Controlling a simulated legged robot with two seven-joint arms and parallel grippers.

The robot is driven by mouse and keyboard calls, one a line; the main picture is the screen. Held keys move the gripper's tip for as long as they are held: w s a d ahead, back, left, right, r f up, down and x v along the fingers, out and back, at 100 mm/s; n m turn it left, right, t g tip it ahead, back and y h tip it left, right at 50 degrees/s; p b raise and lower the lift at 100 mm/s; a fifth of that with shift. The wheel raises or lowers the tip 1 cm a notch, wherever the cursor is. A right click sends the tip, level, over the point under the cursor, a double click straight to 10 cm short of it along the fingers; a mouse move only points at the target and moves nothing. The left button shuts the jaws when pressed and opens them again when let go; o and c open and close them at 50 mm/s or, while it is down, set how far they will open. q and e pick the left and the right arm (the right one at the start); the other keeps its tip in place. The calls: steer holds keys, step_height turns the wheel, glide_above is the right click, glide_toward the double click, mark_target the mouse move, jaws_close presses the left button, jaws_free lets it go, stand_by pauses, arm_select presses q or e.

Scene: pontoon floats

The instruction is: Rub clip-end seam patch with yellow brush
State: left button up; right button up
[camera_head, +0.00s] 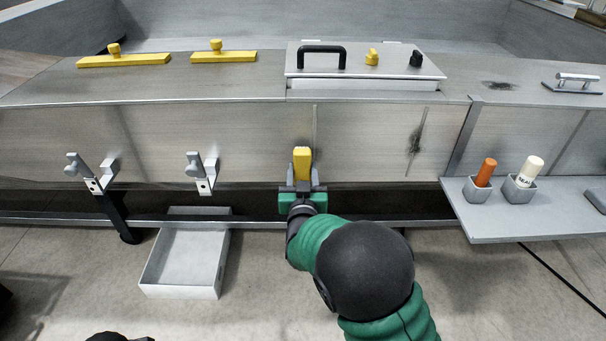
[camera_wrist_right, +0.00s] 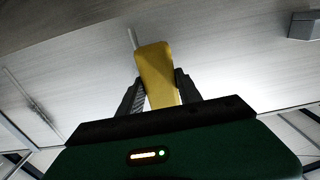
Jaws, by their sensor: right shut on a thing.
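My right gripper (camera_head: 302,190) is shut on the yellow brush (camera_head: 302,162), just in front of the metal float's front wall. In the right wrist view, the yellow brush (camera_wrist_right: 157,75) stands between the two dark fingers (camera_wrist_right: 158,92), pointing at the grey wall. I cannot tell whether its far end touches the wall. A thin seam line (camera_head: 315,125) runs down the wall above the brush. A dark smudged seam patch (camera_head: 415,140) is on the wall to the right. Another dark smudge (camera_head: 499,85) is on the top deck. I cannot tell which patch is the clip-end one.
Two grey clips (camera_head: 203,175) (camera_head: 95,172) hang on the wall at left. An open white bin (camera_head: 150,284) is below. A grey shelf (camera_head: 530,228) at right carries an orange-handled tool (camera_head: 486,172) and a white tube (camera_head: 530,170). A lidded hatch (camera_head: 350,72) is above.

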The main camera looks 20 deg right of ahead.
steer(key=shift+d+f, duration=0.1)
steer(key=shift+d, duration=0.75)
steer(key=shift+w+a, duration=0.3)
steer(key=shift+a, duration=0.15)
steer(key=shift+w+d, duration=0.35)
steer(key=shift+d, duration=0.05)
steer(key=shift+w, duration=0.35)
steer(key=shift+s+d+b, duration=0.3)
steer(key=shift+d, duration=0.7)
steer(key=shift+s+d+b, duration=0.25)
steer(key=shift+s+d, duration=0.05)
steer(key=shift+d, duration=0.65)
steer(key=shift+w, duration=0.1)
